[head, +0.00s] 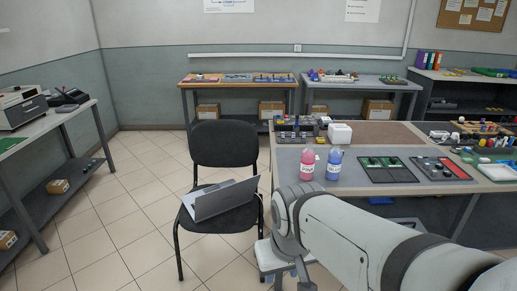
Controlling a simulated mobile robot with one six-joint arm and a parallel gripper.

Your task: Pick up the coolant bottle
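Two labelled bottles stand upright side by side near the front left edge of the right-hand table: a pink bottle (307,165) and a blue bottle (334,165). Their labels are too small to read, so I cannot tell which is the coolant bottle. Both stand just beyond my arm in the picture, with a small gap between them. My arm reaches in from the lower right and bends down in front of the table. I cannot make out my gripper's fingers in this view.
Boards with parts (386,170) lie right of the bottles, and a white box (340,133) stands behind them. A black chair (223,147) with a laptop (221,199) on it stands left of the table. The tiled floor (125,233) further left is free.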

